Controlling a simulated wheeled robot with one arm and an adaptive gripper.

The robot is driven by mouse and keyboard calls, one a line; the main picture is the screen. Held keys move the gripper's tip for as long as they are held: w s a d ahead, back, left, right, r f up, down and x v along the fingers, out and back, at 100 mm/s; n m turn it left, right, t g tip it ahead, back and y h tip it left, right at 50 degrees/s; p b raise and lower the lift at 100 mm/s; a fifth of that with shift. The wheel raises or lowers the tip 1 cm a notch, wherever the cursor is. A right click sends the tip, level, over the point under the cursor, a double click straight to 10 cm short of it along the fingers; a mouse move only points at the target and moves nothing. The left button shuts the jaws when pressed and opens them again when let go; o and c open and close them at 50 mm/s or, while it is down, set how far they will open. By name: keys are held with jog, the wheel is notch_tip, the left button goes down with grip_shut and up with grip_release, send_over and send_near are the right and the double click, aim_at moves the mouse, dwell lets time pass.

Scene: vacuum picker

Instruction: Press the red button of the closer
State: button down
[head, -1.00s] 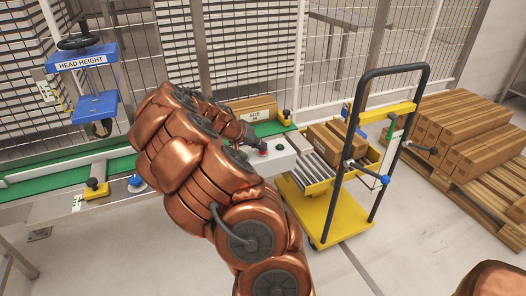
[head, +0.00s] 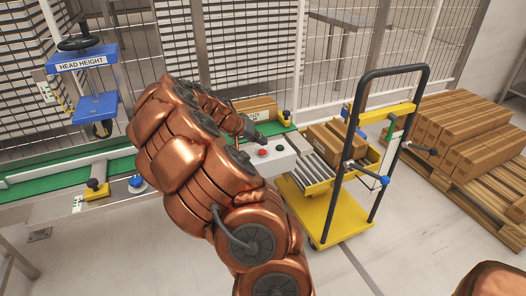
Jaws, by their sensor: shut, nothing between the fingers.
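The red button (head: 262,152) sits on top of a pale control box (head: 284,163) at the front edge of the conveyor, and a second small button lies just to its right. My gripper (head: 261,139) is shut and empty, behind and slightly above the red button, with its tip apart from it in the picture. My copper arm reaches in from the bottom and hides part of the box's left side and of the conveyor.
A carton (head: 256,108) lies on the green conveyor (head: 60,165) behind my gripper. A blue head-height device (head: 96,105) stands at the left. A yellow trolley (head: 335,212) with cartons stands right of the box, and a pallet of cartons (head: 455,130) beyond it.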

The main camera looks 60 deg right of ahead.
jog(key=shift+r+p, duration=0.45)
jog(key=shift+r, duration=1.5)
jog(key=n+y, duration=0.2)
send_near(260, 152)
jog(key=s+a+r, duration=0.4)
jog(key=s+a, duration=0.1)
jog(key=a, duration=0.1)
jog(key=s+a+n+t+y, duration=0.1)
jog(key=s+a+n+y, duration=0.15)
jog(key=a, duration=1.05)
jog(key=s+a+f+n+y, duration=0.2)
jog(key=s+a+n, duration=0.2)
jog(key=s+a, duration=0.5)
jog(key=s+a+f+n+y, duration=0.2)
jog(key=s+a+n, duration=0.35)
jog(key=a, duration=0.85)
jog(key=s+p+v, duration=0.2)
jog(key=p+v, duration=0.7)
jog(key=v, duration=0.1)
jog(key=s+r+p+v, duration=0.1)
jog(key=s+p+v, duration=0.1)
jog(key=p+v, duration=0.8)
jog(key=shift+s+m+t+p, duration=0.3)
jog(key=shift+s, duration=0.1)
jog(key=c, duration=1.9)
grip_release()
